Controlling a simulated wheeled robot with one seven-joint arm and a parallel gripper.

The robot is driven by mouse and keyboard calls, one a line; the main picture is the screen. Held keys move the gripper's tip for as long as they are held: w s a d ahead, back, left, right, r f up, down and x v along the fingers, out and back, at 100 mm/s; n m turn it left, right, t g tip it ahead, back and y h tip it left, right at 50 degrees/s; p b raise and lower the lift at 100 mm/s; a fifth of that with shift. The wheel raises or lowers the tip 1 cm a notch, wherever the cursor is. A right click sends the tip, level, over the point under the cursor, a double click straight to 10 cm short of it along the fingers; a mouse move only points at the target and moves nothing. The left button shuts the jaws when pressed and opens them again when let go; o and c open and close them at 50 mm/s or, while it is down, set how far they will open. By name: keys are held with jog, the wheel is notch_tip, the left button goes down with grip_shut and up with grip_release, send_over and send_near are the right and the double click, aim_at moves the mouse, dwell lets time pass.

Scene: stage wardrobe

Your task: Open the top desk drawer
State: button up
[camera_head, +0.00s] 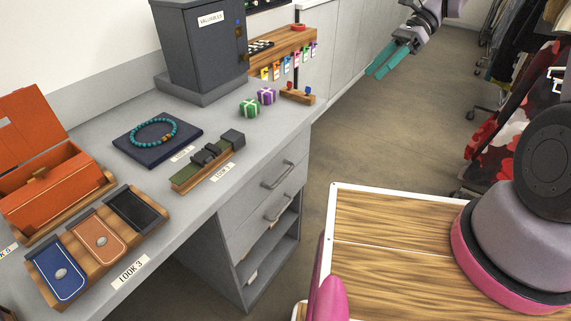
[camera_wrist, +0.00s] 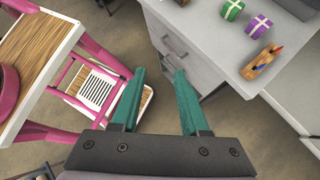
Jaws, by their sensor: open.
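The grey desk (camera_head: 208,205) has a stack of drawers at its right end. The top drawer (camera_head: 262,185) looks shut and has a grey bar handle (camera_head: 278,175). A second drawer with a similar handle (camera_head: 280,207) is just below. In the wrist view the top drawer's front (camera_wrist: 160,30) and its handle (camera_wrist: 174,46) show ahead of the fingers. My gripper (camera_head: 384,65) has teal fingers and is up at the right, apart from the desk. In the wrist view my gripper (camera_wrist: 158,90) is open, with nothing between the fingers.
Green and purple gift boxes (camera_head: 250,107) and a small wooden stand (camera_head: 297,95) sit near the desk's right corner. A grey valuables cabinet (camera_head: 200,45) stands behind. A clothes rack (camera_head: 525,80) is at the right. Floor (camera_head: 365,150) between desk and rack is clear.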

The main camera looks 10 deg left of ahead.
jog(key=a+f+m+g+y, duration=0.2)
jog(key=a+f+m, duration=0.15)
jog(key=f, duration=0.45)
jog(key=a+f+m+g+y, duration=0.1)
jog(key=a+f+m+y, duration=0.2)
jog(key=f, duration=0.5)
jog(key=m+y, duration=0.5)
jog(key=m, duration=0.5)
send_near(285, 173)
jog(key=shift+n+t, duration=0.3)
jog(key=shift+n, duration=0.05)
jog(key=x, duration=1)
jog(key=shift+s+f, duration=0.1)
jog(key=shift+f, duration=0.1)
grip_shut()
